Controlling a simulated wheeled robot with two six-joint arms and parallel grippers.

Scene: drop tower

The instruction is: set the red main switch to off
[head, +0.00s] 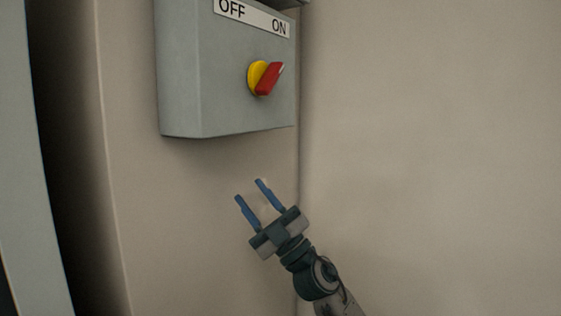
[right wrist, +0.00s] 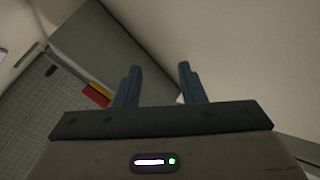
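The red main switch (head: 269,79) is a red handle on a yellow round base (head: 256,76), on the front of a grey box (head: 200,80) on the wall. A label (head: 252,16) above it reads OFF at left and ON at right. The handle tilts up to the right, towards ON. My right gripper (head: 250,190) is open and empty, below the box and apart from the switch. In the right wrist view its two blue fingers (right wrist: 158,72) stand apart, and the red and yellow switch (right wrist: 97,94) shows left of them. My left gripper is not in view.
The beige wall (head: 430,130) right of the box is bare. A vertical wall corner runs just right of the box. A dark gap (head: 75,150) and a pale curved panel edge (head: 30,150) lie at the far left.

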